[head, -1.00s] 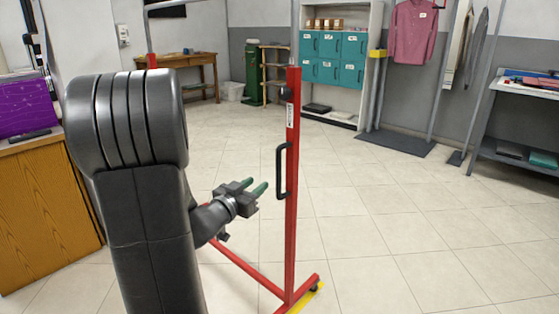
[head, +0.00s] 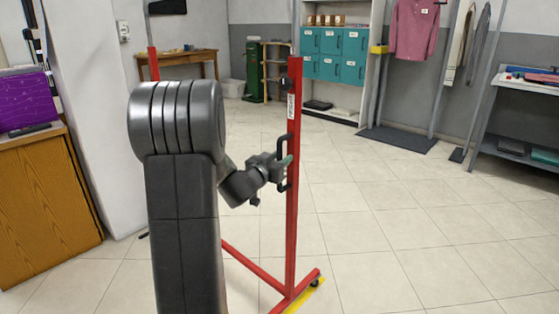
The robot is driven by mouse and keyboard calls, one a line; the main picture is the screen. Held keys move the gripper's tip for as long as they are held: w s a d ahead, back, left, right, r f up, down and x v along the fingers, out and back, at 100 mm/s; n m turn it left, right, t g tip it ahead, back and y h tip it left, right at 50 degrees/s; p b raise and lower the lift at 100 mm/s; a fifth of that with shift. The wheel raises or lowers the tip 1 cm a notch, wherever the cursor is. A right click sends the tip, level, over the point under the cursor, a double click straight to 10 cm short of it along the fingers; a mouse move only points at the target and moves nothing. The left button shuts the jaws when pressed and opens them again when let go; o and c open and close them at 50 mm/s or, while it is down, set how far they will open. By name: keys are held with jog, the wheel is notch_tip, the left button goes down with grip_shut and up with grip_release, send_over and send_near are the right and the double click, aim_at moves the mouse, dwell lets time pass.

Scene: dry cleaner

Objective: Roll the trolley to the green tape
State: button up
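The trolley is a red-framed garment rail (head: 293,230) standing upright near the middle of the head view, on a red base with small wheels. A black D-shaped handle (head: 281,143) sticks out from the left side of its near post. My gripper (head: 283,165) is at the handle, its green-tipped fingers overlapping the handle's middle. The fingers hide that part of the handle, and I cannot tell whether they are closed on it. Yellow tape (head: 304,299) lies under the foot of the near post. I see no green tape in this view.
A wooden counter (head: 45,195) stands at the left beside a white wall. A shelf unit with teal boxes (head: 335,55) and a dark floor mat (head: 397,139) are at the back. A table (head: 520,155) stands at the right. The tiled floor (head: 410,225) right of the trolley is clear.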

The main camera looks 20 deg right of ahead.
grip_shut()
jog(key=shift+s, duration=0.1)
